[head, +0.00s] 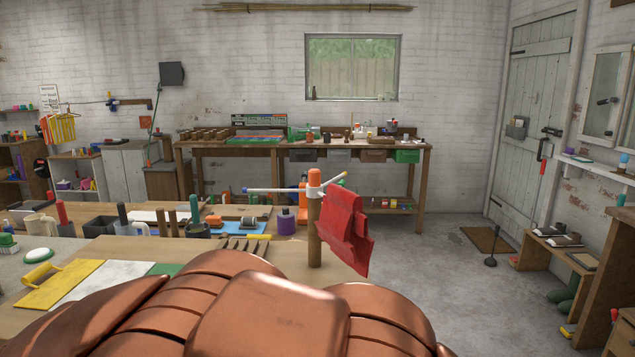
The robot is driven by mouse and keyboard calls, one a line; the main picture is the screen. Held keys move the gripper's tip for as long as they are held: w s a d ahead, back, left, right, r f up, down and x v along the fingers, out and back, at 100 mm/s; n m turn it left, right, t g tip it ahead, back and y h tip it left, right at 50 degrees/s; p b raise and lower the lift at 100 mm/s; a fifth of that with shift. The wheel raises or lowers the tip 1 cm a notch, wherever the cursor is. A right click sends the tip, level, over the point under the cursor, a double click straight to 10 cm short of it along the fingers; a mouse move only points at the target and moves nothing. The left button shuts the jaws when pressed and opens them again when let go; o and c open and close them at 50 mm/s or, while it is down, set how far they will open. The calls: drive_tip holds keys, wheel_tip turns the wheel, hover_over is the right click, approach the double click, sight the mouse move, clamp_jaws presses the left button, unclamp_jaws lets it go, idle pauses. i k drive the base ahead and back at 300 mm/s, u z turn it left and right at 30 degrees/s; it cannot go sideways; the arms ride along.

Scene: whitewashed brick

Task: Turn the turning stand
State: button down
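The turning stand stands near the right end of the workbench in the head view. It has an upright brown wooden post (314,235) with a white hub and an orange cap (315,177) on top. One white arm (275,190) points left and ends in a blue tip. Another arm points to the right and back and ends in a yellow tip (344,175). A red cloth (345,230) hangs at the right side of the post and hides whatever holds it up. My gripper is not in view; my copper-coloured body parts fill the bottom middle.
The near workbench (290,259) carries a yellow roller (40,275), a dark fork-like tool (243,244), a purple bottle (286,221) and cups, left of the post. A long back table (432,160) stands by the wall. The floor (440,250) to the right is mostly clear.

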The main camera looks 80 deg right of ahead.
sight(314, 189)
drive_tip(key=k, duration=0.9)
drive_tip(key=z, duration=1.45)
